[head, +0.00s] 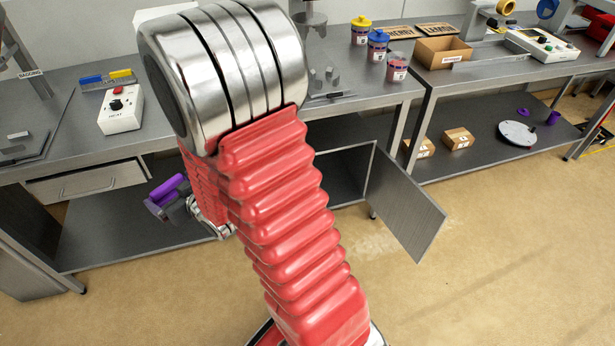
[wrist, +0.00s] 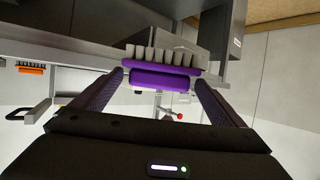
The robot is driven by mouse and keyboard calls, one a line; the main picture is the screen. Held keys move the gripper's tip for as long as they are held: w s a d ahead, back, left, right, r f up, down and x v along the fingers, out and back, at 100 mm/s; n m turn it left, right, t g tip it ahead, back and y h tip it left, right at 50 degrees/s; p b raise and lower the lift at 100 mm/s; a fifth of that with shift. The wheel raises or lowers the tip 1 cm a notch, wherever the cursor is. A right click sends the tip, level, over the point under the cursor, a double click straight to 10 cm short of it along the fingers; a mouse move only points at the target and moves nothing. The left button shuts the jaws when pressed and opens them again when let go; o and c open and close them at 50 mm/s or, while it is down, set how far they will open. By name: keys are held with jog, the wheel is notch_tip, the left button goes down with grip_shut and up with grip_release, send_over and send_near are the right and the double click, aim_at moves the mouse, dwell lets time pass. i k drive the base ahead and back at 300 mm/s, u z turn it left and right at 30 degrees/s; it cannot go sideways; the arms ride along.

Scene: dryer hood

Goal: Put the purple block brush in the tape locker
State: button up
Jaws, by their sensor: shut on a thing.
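The purple block brush (wrist: 162,80) is held between the two fingers of my gripper (wrist: 160,95), its grey bristles pointing away from the palm. In the head view the purple brush (head: 167,187) shows left of my red arm, in front of the left bench and near its drawer. My gripper (head: 160,204) is partly hidden behind the arm there. A metal locker (head: 345,172) under the bench, right of the arm, has its door (head: 405,205) swung open. I can read no label on it, and my arm hides its left part.
A partly open drawer (head: 88,182) juts from the left bench. A heat control box (head: 121,110) and blue and yellow items (head: 106,79) stand above it. Lidded jars (head: 377,45) and an open cardboard box (head: 443,52) stand right. The floor (head: 480,235) beyond the locker door is clear.

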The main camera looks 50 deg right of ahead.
aim_at(333, 182)
jog(key=u, duration=0.3)
jog(key=k, duration=1.25)
jog(key=z, duration=0.85)
jog(key=i, duration=1)
jog(key=z, duration=0.05)
